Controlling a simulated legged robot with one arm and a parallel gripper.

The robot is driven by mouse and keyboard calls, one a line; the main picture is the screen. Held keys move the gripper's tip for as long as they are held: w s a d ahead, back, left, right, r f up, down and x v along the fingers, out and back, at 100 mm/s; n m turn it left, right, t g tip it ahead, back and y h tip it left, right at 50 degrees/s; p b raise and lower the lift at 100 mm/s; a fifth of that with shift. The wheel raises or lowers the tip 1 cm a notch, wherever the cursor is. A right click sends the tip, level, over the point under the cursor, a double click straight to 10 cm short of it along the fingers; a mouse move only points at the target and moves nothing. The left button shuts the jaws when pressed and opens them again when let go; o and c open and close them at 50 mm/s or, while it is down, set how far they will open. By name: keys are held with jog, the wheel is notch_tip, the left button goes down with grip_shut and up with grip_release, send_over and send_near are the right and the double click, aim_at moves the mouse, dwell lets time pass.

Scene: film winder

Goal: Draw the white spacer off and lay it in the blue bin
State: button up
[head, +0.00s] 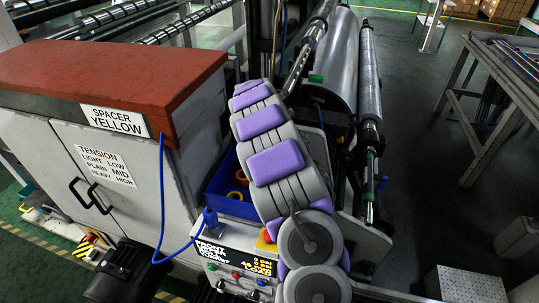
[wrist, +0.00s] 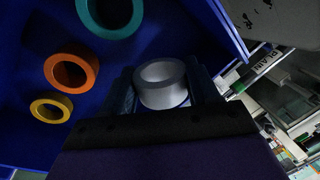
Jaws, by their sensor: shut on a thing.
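The white spacer (wrist: 163,83) is a short ring between the two dark fingers of my gripper (wrist: 164,92) in the wrist view. The gripper is shut on it. The blue bin (wrist: 28,35) fills much of that view behind and left of the spacer. The spacer appears over the bin's inside; its height above the floor is unclear. In the head view the bin (head: 222,178) stands beside the white cabinet. My arm covers its right part, and the gripper and spacer are hidden there.
A teal ring (wrist: 82,18), an orange ring (wrist: 51,72) and a yellow ring (wrist: 35,107) lie in the bin. The cabinet (head: 60,140) has a sign (head: 115,120) reading "SPACER YELLOW". A blue cable (head: 162,200) hangs near the bin. Rollers (head: 370,90) stand right of my arm.

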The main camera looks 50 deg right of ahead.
jog(key=shift+f+b, duration=0.65)
jog(key=shift+f, duration=0.85)
jog(key=o, duration=1.2)
jog(key=shift+o, duration=0.4)
jog(key=shift+o, duration=0.8)
jog(key=shift+r, duration=0.15)
jog(key=shift+r, duration=1.35)
